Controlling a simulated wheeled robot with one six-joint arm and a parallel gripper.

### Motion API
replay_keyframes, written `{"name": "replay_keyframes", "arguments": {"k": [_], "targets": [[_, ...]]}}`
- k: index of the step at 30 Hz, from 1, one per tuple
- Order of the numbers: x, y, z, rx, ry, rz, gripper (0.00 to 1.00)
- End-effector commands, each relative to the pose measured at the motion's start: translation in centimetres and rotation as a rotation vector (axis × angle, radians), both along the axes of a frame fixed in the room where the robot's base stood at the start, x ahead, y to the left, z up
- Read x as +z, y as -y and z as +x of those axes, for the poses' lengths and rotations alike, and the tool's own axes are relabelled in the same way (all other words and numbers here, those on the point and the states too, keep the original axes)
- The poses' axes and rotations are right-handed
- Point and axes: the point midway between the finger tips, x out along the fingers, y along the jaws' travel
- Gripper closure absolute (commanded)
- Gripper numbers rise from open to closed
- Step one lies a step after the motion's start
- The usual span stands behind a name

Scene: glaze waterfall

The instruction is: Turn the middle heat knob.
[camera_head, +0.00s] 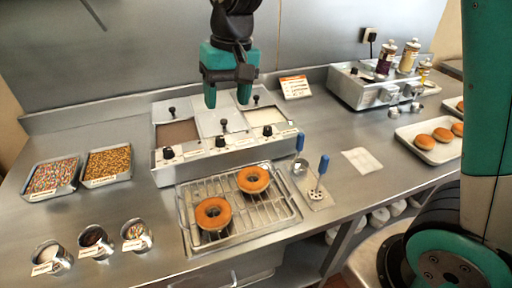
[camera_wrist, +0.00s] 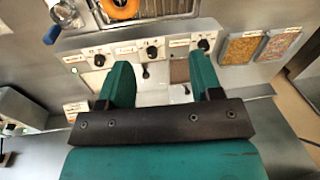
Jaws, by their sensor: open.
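The glaze unit (camera_head: 193,167) stands at the centre of the counter, with three dark heat knobs on its front panel. The middle heat knob (camera_head: 220,142) sits between the left knob (camera_head: 168,153) and the right knob (camera_head: 267,130). In the wrist view, the middle knob (camera_wrist: 152,51) shows beyond and between my fingers, with the other knobs to either side. My gripper (camera_head: 227,98) is open and empty. It hangs above the rear part of the unit, fingers pointing down, apart from the knob.
Two sprinkle trays (camera_head: 108,180) stand left. A dark-handled lid lever (camera_head: 224,124) rises behind the middle knob. A steel machine (camera_head: 345,88) with jars stands back right.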

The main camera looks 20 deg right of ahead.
Motion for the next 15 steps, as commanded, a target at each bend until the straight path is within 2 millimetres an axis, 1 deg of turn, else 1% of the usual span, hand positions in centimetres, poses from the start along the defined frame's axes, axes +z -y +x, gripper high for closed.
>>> {"name": "replay_keyframes", "arguments": {"k": [1, 9, 15], "targets": [[-0.1, 0.0, -1.2, 0.031, 0.006, 0.010, 0.41], [-0.4, -0.2, -6.8, 0.192, 0.034, 0.062, 0.41], [-1.0, -0.4, -10.7, 0.295, 0.053, 0.099, 0.41]]}}
